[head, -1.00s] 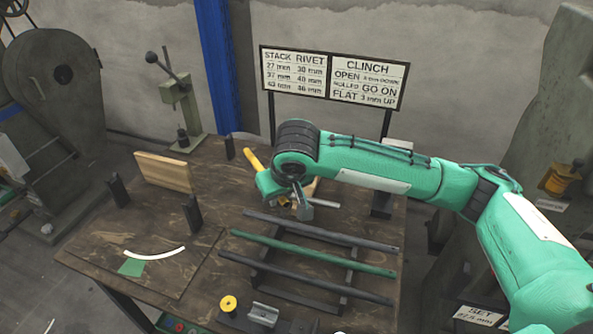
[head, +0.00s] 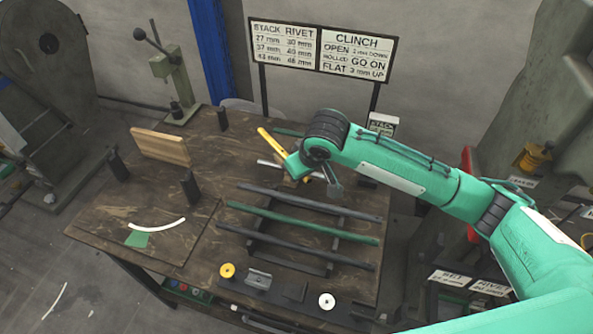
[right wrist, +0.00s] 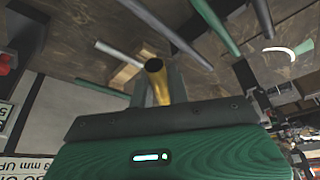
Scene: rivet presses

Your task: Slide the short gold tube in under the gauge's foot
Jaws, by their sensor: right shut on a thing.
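The short gold tube (right wrist: 154,68) is between the fingers of my right gripper (right wrist: 160,88) in the right wrist view, its open end facing away from the palm. In the head view the gold tube (head: 271,142) sticks out up-left from my right gripper (head: 290,161), over the back middle of the table. The gripper's fingers are largely hidden there. The gauge (head: 176,75), a grey-green stand with a black-knobbed lever, is at the back left of the table. Its dark foot (head: 177,108) is low over the base, apart from the tube. My left gripper is not in view.
A rack with dark and green bars (head: 305,226) is in front of my right gripper. A silver tube (head: 268,165) lies beneath it. A wooden board (head: 160,147) and dark posts (head: 117,165) stand at the left. A sign (head: 322,52) stands behind the table (head: 95,222).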

